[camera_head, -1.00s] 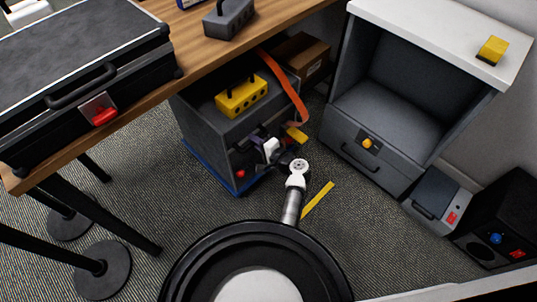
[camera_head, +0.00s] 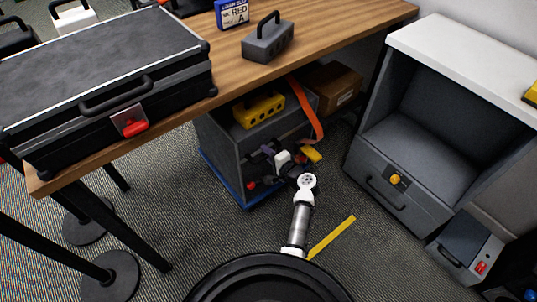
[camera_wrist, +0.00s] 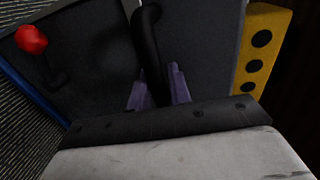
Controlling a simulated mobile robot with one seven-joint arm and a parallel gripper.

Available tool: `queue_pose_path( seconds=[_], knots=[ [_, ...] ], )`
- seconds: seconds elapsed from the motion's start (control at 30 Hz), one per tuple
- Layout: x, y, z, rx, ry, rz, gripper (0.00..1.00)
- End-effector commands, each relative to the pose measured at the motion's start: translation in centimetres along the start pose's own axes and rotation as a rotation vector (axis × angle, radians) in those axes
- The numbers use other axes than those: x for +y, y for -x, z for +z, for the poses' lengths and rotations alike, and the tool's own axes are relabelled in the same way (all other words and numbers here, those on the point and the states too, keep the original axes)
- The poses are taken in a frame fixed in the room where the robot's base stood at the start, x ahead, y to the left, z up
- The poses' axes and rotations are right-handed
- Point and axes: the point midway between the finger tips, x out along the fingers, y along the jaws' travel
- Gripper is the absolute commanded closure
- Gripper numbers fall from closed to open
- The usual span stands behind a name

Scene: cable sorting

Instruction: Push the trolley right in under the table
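The trolley (camera_head: 222,150) is a dark grey box on a blue base, standing partly under the front edge of the wooden table (camera_head: 330,38). My gripper (camera_head: 285,160) is at the trolley's front face. In the wrist view its purple fingers (camera_wrist: 160,92) sit on both sides of a black bar handle (camera_wrist: 147,40), with no clear gap showing, so it looks shut on it. A red knob (camera_wrist: 31,39) is on the trolley's face to the left.
A grey cabinet (camera_head: 400,195) stands at right. A yellow strip (camera_head: 332,238) lies on open carpet.

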Motion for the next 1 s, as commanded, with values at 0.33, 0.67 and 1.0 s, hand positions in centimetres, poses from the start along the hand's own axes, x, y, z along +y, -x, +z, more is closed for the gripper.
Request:
queue_pose_path(
  seconds=[0.33, 0.67, 1.0],
  knots=[
    [-0.1, 0.0, 0.0, -0.002, 0.001, -0.001, 0.64],
    [-0.3, 3.7, 0.0, 0.001, -0.003, 0.000, 0.64],
    [-0.4, 11.1, 0.0, -0.001, 0.000, -0.002, 0.64]
  ],
)
